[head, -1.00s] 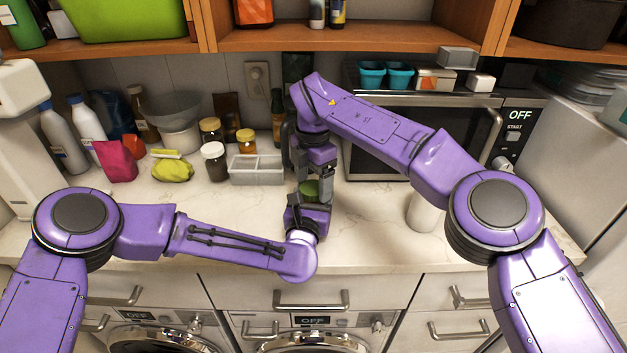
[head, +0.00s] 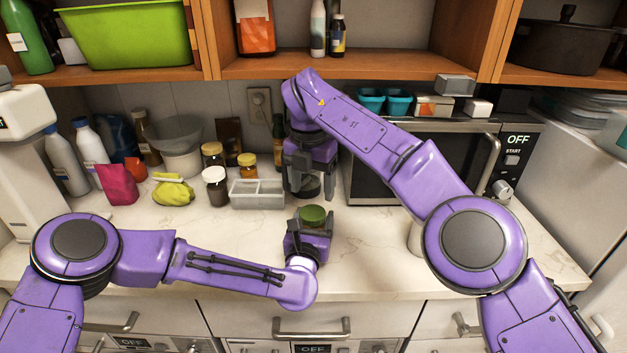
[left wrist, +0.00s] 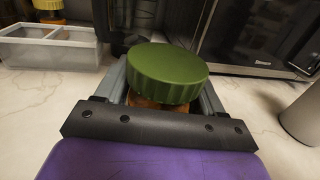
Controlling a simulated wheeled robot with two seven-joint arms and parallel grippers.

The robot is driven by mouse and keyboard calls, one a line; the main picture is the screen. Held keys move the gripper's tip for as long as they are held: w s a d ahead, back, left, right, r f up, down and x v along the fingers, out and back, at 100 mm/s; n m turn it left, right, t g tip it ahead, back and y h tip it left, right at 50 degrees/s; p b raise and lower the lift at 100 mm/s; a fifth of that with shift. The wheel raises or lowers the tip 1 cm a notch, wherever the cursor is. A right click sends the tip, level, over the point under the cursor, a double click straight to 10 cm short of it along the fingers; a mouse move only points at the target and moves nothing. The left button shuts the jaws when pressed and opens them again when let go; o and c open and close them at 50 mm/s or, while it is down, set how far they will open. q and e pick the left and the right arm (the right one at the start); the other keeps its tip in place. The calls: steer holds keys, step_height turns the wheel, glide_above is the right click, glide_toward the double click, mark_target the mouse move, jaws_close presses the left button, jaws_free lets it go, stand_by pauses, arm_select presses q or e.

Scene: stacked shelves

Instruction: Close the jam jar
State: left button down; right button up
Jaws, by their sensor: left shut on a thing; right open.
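The jam jar's green lid (head: 313,215) sits on top of the jar, and it fills the middle of the left wrist view (left wrist: 167,72). A strip of the brown-orange jar (left wrist: 150,102) shows under the lid; most of the jar is hidden by my gripper. My left gripper (head: 309,235) is shut on the jar and holds it upright above the front of the counter. I cannot tell how tightly the lid is seated. My right gripper (head: 308,186) is open, behind and above the lid, apart from it.
A grey divided tray (head: 257,194) stands left of the grippers, with a dark jar with a white lid (head: 215,187) and yellow-lidded jars beside it. A microwave (head: 400,165) stands behind on the right. The counter in front of the tray is clear.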

arm_select(q)
steer(key=shift+f, duration=0.1)
arm_select(e)
steer(key=n, duration=0.6)
steer(key=shift+r, duration=0.3)
steer(key=n, duration=0.3)
steer(key=shift+r, duration=0.15)
steer(key=n, duration=0.5)
steer(key=shift+r+n, duration=0.2)
steer(key=shift+n, duration=0.1)
steer(key=n, duration=0.3)
steer(key=shift+d+r, duration=0.1)
steer(key=n, duration=0.5)
steer(key=shift+r+n, duration=0.15)
steer(key=shift+n, duration=0.25)
steer(key=n, duration=0.3)
steer(key=shift+s, duration=0.1)
steer(key=n, duration=0.5)
steer(key=shift+r+n, duration=0.1)
steer(key=shift+n, duration=0.2)
